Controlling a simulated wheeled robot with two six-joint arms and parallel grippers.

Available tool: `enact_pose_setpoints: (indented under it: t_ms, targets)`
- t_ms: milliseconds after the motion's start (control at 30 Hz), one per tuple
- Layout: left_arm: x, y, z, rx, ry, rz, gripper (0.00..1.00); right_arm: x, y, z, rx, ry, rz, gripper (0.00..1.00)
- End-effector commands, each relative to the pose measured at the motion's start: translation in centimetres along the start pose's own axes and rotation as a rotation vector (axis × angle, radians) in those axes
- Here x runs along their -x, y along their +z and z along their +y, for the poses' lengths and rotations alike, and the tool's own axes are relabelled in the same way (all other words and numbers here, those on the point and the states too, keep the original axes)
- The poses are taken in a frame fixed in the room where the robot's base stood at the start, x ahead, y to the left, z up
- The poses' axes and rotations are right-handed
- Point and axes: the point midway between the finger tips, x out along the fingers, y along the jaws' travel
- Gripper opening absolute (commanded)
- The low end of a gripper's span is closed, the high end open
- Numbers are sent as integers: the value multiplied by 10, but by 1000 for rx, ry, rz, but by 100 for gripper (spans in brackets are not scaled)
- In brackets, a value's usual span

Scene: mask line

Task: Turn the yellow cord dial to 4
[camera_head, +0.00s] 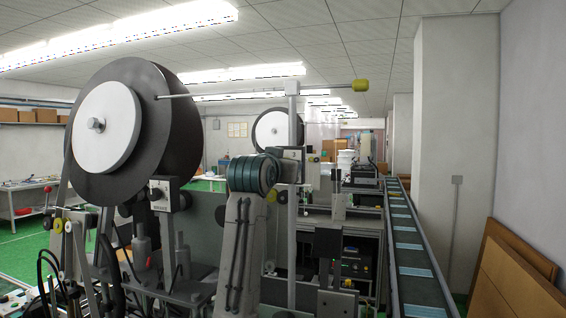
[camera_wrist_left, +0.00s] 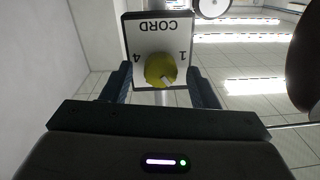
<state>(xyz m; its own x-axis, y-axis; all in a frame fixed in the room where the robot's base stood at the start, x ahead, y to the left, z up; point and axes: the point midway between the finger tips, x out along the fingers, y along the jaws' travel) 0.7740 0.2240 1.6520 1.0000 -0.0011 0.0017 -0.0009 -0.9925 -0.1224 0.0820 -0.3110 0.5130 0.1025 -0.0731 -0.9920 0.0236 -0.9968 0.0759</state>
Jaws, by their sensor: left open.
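The yellow dial (camera_wrist_left: 160,70) is on a white panel (camera_wrist_left: 160,35) marked CORD, which appears upside down in the left wrist view. A 4 shows left of the dial and a 1 right of it. A pale mark on the dial lies at its lower right in that view. My left gripper (camera_wrist_left: 160,80) is open, with one dark finger on each side of the dial; I cannot tell whether they touch it. In the head view, a small box (camera_head: 290,153) on an upright pole is beside my left arm; its dial is not clearly visible there. My right gripper is not in view.
A large dark reel (camera_head: 160,120) with a white hub stands at left. Another control box (camera_head: 160,195) is below it. A conveyor (camera_head: 410,255) carrying blue pieces runs along the right. Brown boards (camera_head: 515,275) lean against the right wall.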

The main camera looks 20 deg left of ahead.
Motion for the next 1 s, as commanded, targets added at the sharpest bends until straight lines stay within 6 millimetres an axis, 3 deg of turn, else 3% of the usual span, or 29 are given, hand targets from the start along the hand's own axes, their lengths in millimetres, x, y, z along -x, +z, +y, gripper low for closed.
enact_pose_setpoints:
  t_ms: [100, 333, 667, 1000]
  targets:
    - [0, 0, 0, 0, 0, 0, 52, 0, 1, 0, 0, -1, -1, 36]
    - [0, 0, 0, 0, 0, 0, 9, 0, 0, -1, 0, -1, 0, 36]
    - [0, 1, 0, -43, -1, 2, 9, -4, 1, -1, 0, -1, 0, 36]
    - [1, 2, 0, -271, -2, 10, 9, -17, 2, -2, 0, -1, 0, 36]
